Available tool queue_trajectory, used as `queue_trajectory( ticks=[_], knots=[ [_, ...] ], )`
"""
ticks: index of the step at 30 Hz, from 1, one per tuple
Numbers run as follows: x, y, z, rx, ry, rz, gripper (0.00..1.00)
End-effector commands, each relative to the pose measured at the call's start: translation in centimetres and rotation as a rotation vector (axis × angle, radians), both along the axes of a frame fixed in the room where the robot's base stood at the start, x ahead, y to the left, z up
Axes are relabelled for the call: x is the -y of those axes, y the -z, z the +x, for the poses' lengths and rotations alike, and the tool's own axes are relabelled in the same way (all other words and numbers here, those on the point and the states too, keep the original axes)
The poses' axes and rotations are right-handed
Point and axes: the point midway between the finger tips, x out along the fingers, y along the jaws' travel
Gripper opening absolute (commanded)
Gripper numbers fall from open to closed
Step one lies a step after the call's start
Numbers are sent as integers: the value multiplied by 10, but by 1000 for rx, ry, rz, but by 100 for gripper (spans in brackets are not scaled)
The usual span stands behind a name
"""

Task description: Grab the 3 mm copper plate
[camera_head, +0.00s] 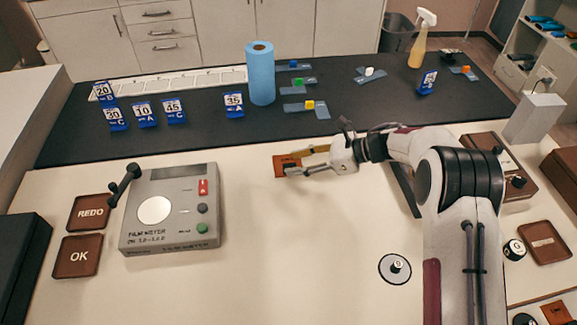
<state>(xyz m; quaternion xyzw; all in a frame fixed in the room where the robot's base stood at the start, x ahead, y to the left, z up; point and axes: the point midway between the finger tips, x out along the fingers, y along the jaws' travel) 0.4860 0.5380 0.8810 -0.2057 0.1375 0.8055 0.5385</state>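A copper-coloured plate (280,163) lies on the white tabletop, right of the grey film meter. No thickness marking on it can be read. My gripper (288,163) reaches in from the right, low over the plate. Its two fingers are spread apart, with the plate under and between their tips. The fingers cover part of the plate, and contact between them cannot be made out. Another orange-brown piece (559,312) is partly visible at the bottom right corner; what it is cannot be told.
The film meter (170,210) has a black lever at its left. Brown REDO (89,212) and OK (78,256) trays lie further left. A black mat (200,138) behind holds blue number tags and a blue roll (261,75). A small round weight (396,266) stands in front.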

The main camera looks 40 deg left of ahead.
Motion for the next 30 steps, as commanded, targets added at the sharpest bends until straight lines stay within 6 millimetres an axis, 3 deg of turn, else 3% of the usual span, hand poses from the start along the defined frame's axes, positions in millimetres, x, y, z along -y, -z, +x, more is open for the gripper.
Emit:
queue_trajectory(
  ticks=[13,30],
  knots=[
    [-35,24,-12,-1,-2,0,38],
    [-37,26,-12,0,-1,0,38]
  ],
)
